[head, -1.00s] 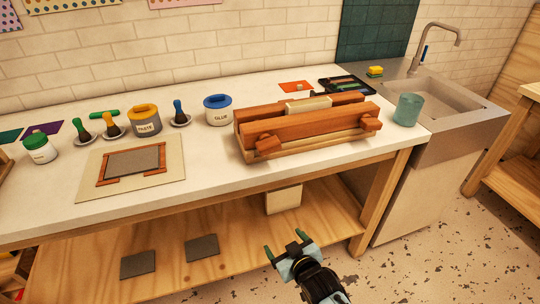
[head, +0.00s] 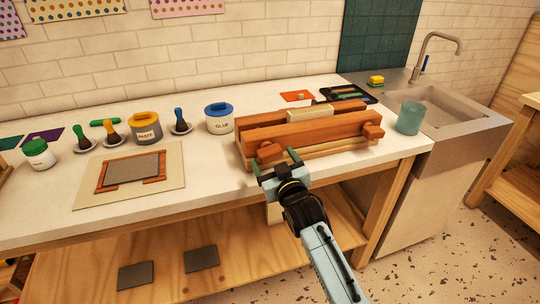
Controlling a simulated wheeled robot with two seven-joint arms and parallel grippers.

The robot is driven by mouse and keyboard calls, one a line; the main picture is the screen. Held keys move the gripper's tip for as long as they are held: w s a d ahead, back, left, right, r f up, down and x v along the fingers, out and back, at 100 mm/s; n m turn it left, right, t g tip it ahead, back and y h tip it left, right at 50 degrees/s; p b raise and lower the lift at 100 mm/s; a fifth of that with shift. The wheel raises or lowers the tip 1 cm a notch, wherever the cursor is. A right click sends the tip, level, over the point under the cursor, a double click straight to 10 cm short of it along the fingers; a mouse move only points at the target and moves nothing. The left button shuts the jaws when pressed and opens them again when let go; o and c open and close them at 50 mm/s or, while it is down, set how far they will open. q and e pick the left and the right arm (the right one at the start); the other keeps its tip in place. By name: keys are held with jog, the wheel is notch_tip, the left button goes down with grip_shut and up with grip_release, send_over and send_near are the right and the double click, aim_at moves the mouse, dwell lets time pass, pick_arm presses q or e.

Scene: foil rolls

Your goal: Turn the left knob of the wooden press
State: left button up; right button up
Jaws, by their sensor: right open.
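The wooden press (head: 315,128) lies on the white worktop, its long reddish beams running left to right with a pale block between them. Its left knob (head: 270,152) sticks out at the front left and its right knob (head: 372,131) at the front right. My right gripper (head: 274,162) is at the left knob, with its jaws open and one green-tipped finger on each side of it. I cannot tell whether the fingers touch the knob. My left gripper is not in view.
A glue jar (head: 220,119) stands left of the press and a teal glass (head: 409,118) right of it. A board with a framed grey panel (head: 133,167) lies on the left worktop (head: 215,180). The sink (head: 450,110) is at the right.

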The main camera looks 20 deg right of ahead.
aim_at(273, 157)
jog(key=shift+w, duration=1.8)
jog(key=shift+c, duration=0.4)
jog(key=c, duration=0.9)
jog(key=shift+r+m+p, duration=0.15)
jog(key=shift+m+p, duration=0.65)
jog(key=shift+m, duration=1.2)
jog(key=shift+f, duration=0.2)
jog(key=o, duration=1)
